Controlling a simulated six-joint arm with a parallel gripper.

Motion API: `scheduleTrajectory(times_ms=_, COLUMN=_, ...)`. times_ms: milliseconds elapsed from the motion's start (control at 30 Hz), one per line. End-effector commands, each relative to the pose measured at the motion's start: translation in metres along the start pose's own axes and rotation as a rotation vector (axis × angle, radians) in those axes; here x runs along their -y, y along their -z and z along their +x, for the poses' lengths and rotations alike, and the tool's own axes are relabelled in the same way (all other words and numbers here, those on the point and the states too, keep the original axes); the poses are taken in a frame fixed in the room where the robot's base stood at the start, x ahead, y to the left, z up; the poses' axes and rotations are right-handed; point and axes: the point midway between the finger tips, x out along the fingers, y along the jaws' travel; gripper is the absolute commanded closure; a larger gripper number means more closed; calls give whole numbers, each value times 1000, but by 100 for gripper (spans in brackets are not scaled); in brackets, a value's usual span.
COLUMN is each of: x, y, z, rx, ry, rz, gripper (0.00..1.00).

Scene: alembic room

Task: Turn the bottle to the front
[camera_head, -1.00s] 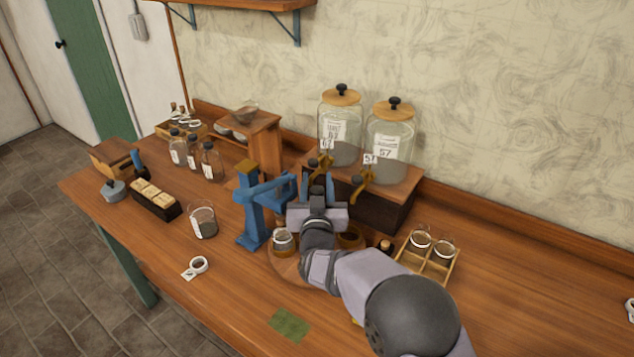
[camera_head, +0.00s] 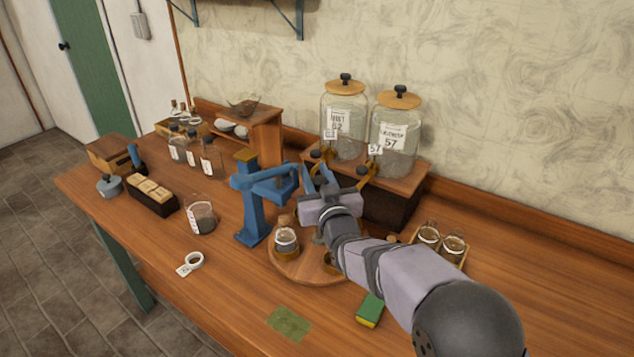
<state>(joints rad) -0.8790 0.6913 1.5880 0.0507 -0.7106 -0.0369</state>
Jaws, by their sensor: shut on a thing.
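A round wooden turntable (camera_head: 298,272) lies on the workbench. A small corked glass bottle (camera_head: 286,241) with a pale label and dark contents stands upright near its left side. My gripper (camera_head: 318,175) is above the turntable's back part, right of the bottle and apart from it, with its blue fingers pointing towards the back. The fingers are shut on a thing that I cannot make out. My wrist and forearm cover the right part of the turntable and whatever stands there.
A blue press stand (camera_head: 251,205) is close on the left. Two big lidded jars (camera_head: 393,138) with taps stand on a wooden stand behind. A wooden tray (camera_head: 462,262) with glass jars is at the right. A green-and-yellow block (camera_head: 370,309) lies in front.

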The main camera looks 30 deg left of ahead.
Motion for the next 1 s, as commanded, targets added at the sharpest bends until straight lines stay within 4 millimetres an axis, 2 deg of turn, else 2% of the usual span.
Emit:
scheduleTrajectory(times_ms=300, x=0, y=2, z=0, rx=-1, ry=4, rz=-1, gripper=100)
scheduleTrajectory(times_ms=333, x=0, y=2, z=0, rx=-1, ry=4, rz=-1, gripper=70)
scheduleTrajectory(times_ms=367, x=0, y=2, z=0, rx=-1, ry=4, rz=-1, gripper=65)
scheduleTrajectory(times_ms=1000, x=1, y=4, z=1, rx=-2, ry=-29, rz=1, gripper=65)
